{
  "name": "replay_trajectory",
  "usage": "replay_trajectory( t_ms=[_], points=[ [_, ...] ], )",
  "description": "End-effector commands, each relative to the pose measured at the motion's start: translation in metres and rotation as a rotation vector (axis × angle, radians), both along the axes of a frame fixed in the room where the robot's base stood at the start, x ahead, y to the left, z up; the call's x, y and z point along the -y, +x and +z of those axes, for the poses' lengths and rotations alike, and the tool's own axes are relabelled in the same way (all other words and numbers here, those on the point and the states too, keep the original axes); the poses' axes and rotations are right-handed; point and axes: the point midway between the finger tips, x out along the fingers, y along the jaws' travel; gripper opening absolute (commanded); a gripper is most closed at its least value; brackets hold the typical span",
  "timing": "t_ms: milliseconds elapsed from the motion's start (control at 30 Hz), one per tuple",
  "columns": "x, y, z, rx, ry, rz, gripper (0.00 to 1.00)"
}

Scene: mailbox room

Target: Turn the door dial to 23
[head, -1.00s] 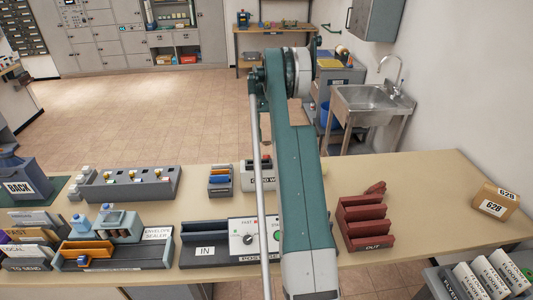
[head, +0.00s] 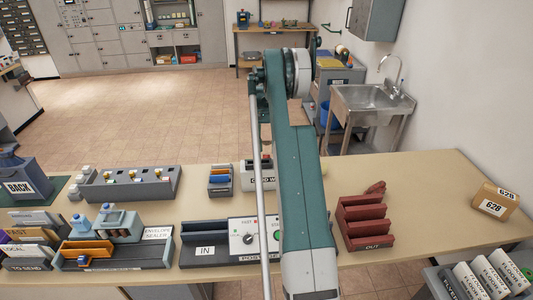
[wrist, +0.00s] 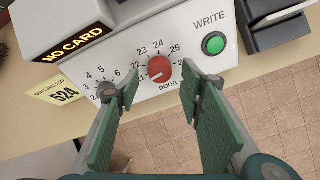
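In the wrist view the red door dial (wrist: 159,69) sits on the white face of the card writer (wrist: 120,62), above the word DOOR. Numbers from about 21 to 25 arc around it. Its pale mark seems to point to the lower left, near 21. My gripper (wrist: 161,92) is open, with one green finger on each side of the dial's lower part. I cannot tell whether either finger touches it. In the head view the card writer (head: 252,179) is partly hidden by my arm, and the dial and gripper are hidden.
A second dial (wrist: 106,91), partly covered by the left finger, is at the left. A green WRITE button (wrist: 213,44) is close to the right finger. A red OUT rack (head: 365,222) stands right.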

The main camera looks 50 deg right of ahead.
Motion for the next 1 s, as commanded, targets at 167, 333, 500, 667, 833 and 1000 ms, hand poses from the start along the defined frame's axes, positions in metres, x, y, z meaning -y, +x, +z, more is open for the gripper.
replay_trajectory(
  t_ms=[167, 333, 500, 667, 833, 1000],
  points=[
    [-0.005, -0.005, -0.015, 0.000, 0.000, 0.000, 0.38],
    [-0.007, -0.007, -0.021, 0.000, 0.000, 0.000, 0.38],
    [-0.007, -0.007, -0.022, 0.000, 0.000, 0.000, 0.38],
    [-0.007, -0.007, -0.022, 0.000, 0.000, 0.000, 0.31],
    [-0.007, -0.007, -0.022, 0.000, 0.000, 0.000, 0.11],
    [-0.007, -0.007, -0.022, -0.003, -0.002, -0.005, 0.11]
  ],
)
